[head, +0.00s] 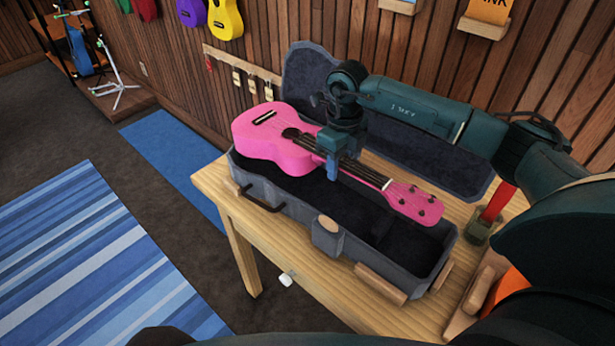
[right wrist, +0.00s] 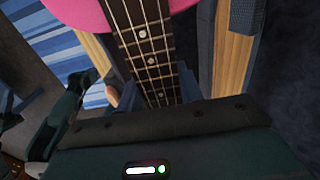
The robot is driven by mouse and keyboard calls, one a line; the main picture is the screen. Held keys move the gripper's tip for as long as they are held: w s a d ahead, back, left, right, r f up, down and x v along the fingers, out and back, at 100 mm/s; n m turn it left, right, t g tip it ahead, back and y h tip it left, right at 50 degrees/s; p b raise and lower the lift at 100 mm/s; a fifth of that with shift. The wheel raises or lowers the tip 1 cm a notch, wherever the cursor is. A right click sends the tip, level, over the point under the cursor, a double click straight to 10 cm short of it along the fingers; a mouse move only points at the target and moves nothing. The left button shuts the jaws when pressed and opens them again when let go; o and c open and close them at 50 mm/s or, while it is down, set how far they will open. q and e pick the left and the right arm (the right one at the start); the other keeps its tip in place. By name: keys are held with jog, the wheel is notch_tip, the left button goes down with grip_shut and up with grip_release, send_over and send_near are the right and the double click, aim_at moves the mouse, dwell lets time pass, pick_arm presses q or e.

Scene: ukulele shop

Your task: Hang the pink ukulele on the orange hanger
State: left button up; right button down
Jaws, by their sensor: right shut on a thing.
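The pink ukulele (head: 262,135) is over the open dark grey case (head: 290,212) on the wooden table, body to the left and headstock to the right. It appears raised above the case floor; the exact gap is unclear. My right gripper (head: 332,165) is shut on its neck from above. In the right wrist view the dark fretted neck (right wrist: 150,55) runs between the fingers, with the pink body (right wrist: 85,12) at the top. I cannot make out an orange hanger with certainty.
The case lid (head: 425,160) stands open behind. A yellow ukulele (head: 226,18) and others hang at upper left. An orange object (head: 508,288) lies at lower right. The striped rug (head: 90,260) is clear.

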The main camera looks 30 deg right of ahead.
jog(key=shift+r+p, duration=1.05)
jog(key=shift+r, duration=0.75)
